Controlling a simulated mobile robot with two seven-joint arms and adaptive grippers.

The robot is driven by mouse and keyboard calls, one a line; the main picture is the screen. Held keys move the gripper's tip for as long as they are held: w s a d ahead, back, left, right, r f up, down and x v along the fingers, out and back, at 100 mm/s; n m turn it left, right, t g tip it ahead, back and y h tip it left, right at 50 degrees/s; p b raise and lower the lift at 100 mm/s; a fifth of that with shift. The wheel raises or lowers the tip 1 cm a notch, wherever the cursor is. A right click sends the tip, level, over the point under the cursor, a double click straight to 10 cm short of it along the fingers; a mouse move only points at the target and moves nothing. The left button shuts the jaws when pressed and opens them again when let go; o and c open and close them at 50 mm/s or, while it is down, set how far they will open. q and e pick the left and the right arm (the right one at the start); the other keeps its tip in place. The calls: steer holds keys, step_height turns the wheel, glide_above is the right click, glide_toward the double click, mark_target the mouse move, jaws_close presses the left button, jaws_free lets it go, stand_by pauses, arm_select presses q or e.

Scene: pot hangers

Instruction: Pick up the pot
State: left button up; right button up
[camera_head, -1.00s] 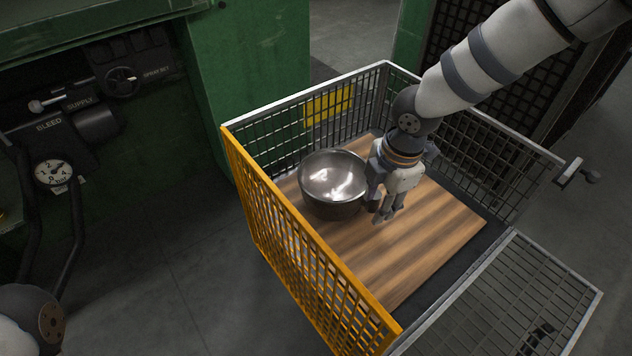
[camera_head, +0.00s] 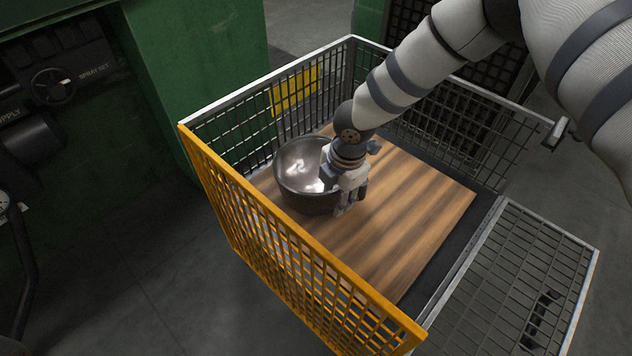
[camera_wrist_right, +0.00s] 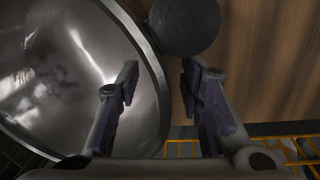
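The pot (camera_head: 298,163) is a shiny grey metal bowl shape, standing upright on the wooden floor of a mesh cage, near its left back part. My right gripper (camera_head: 347,206) points down at the pot's right side and covers part of its rim. In the right wrist view, the pot (camera_wrist_right: 70,75) fills the left side. My right gripper (camera_wrist_right: 158,88) is open there, with one finger over the pot and the other over the wood. The rim shows between the two fingers; contact cannot be told. My left gripper is not in view.
The cage has a yellow mesh side (camera_head: 285,255) at front left and grey mesh sides (camera_head: 470,120) behind. A mesh flap (camera_head: 520,275) lies open at lower right. Wooden boards (camera_head: 410,210) right of the pot are bare. A dark round part (camera_wrist_right: 185,22) shows beside the rim.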

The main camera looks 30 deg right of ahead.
steer(key=shift+r, duration=0.15)
steer(key=shift+c, duration=0.7)
jaws_close()
steer(key=shift+w, duration=0.1)
